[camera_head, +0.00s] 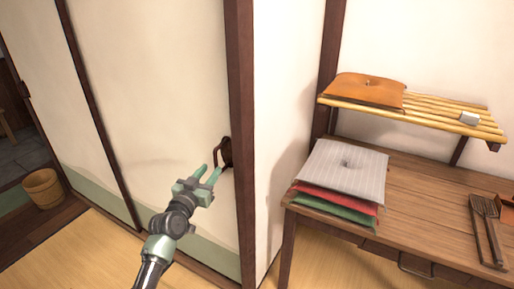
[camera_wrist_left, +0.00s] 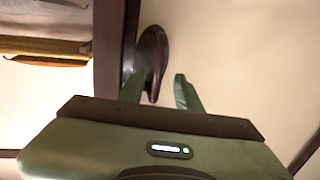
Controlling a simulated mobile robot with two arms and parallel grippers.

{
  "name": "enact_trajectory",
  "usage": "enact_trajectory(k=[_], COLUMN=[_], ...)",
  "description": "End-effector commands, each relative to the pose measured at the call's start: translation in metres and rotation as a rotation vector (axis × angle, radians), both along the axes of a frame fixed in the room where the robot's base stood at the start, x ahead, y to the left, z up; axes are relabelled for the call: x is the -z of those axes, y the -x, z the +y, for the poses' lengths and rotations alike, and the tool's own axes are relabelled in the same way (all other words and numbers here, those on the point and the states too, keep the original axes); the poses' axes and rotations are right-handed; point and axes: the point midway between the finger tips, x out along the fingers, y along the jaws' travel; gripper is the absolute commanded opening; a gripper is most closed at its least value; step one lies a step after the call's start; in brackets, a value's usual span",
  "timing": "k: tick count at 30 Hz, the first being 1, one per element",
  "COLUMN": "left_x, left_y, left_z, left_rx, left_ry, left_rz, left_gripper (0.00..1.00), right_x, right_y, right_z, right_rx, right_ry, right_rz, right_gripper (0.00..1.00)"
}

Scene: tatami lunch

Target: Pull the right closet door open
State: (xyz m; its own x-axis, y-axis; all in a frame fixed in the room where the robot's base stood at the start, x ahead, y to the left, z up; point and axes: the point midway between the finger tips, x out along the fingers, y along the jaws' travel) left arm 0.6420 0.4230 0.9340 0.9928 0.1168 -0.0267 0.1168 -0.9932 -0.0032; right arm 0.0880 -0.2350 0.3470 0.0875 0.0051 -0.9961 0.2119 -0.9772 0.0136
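The right closet door (camera_head: 160,90) is a cream sliding panel with a green lower band and a dark wooden frame. It appears closed against the dark post at its right. Its dark loop handle (camera_head: 217,149) sits near that right edge; it also shows in the left wrist view (camera_wrist_left: 153,55). My left gripper (camera_head: 211,170) is open in front of the door, just below and left of the handle. In the left wrist view the fingers (camera_wrist_left: 159,90) are apart, with the handle's near end between them, closer to the left finger. Contact cannot be told. My right gripper is not in view.
A wooden desk (camera_head: 420,205) with stacked cushions (camera_head: 345,170) stands right of the white wall. A wooden bucket (camera_head: 43,188) stands at the left. The tatami floor (camera_head: 90,255) before the door is clear.

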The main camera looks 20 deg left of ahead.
Motion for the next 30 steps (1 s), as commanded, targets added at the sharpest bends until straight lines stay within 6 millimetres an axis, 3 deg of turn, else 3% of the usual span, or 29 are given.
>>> enact_trajectory(k=[3, 18, 29, 30], left_x=[-0.014, -0.013, -0.012, -0.012], left_y=[-0.004, -0.072, -0.078, -0.078], left_z=[0.003, 0.011, 0.011, 0.011], left_rx=[-0.001, -0.001, -0.001, -0.001], left_ry=[-0.003, -0.004, -0.004, -0.004], left_rz=[-0.025, -0.024, -0.023, -0.023], left_gripper=[0.34, 0.34, 0.34, 0.29], right_x=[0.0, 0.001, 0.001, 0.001], right_y=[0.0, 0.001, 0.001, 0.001], right_z=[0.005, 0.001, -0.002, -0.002], right_rx=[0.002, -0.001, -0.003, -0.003], right_ry=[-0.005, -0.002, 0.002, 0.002], right_rz=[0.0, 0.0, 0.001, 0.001], right_gripper=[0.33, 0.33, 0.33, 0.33])
